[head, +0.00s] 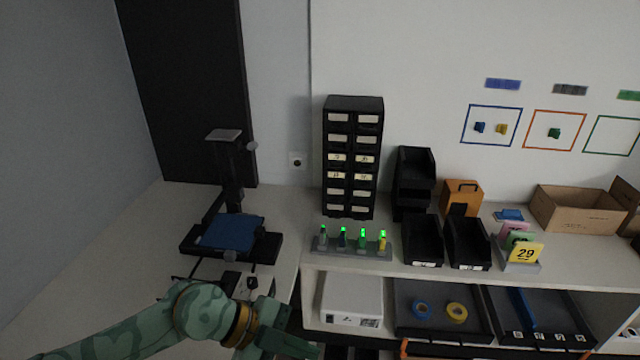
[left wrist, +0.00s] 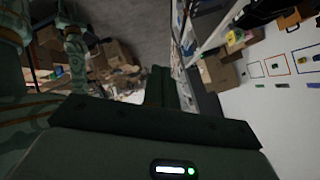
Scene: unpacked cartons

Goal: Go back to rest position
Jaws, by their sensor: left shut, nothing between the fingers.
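My left arm comes in from the lower left of the head view, with a green patterned sleeve. My left gripper (head: 290,346) is at the bottom edge, in front of the workbench, partly cut off by the frame. It is shut with nothing in it. In the left wrist view the dark gripper body (left wrist: 150,140) fills the lower part, with a small lit display on it. My right gripper does not show clearly in either view.
A white bench (head: 290,215) holds a printer-like device with a blue plate (head: 228,232), a black drawer cabinet (head: 352,155), a rack of green-lit markers (head: 352,248), black bins (head: 422,240) and cartons (head: 565,208). Below are a white box (head: 350,300) and trays with tape rolls (head: 457,312).

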